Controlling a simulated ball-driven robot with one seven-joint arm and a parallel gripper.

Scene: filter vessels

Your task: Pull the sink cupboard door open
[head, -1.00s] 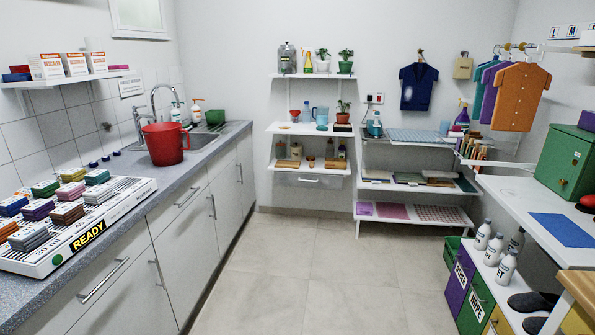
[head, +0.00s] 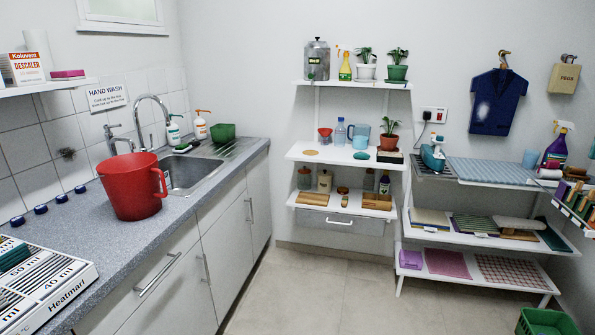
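The steel sink (head: 197,172) is set in the grey worktop at the left, with a tall curved tap (head: 152,110) behind it. Below the sink, a pale cupboard door (head: 226,250) stands shut. Upright bar handles show on the cupboard fronts, one handle (head: 249,210) farther off and one handle (head: 206,269) nearer. From this view I cannot tell for sure which handle belongs to the sink door. My gripper is not in view.
A red jug (head: 132,188) stands on the worktop before the sink. A horizontal drawer handle (head: 158,274) sticks out nearer me. The tiled floor (head: 325,300) before the cupboards is clear up to the shelf unit (head: 330,152). A green crate (head: 548,322) sits at bottom right.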

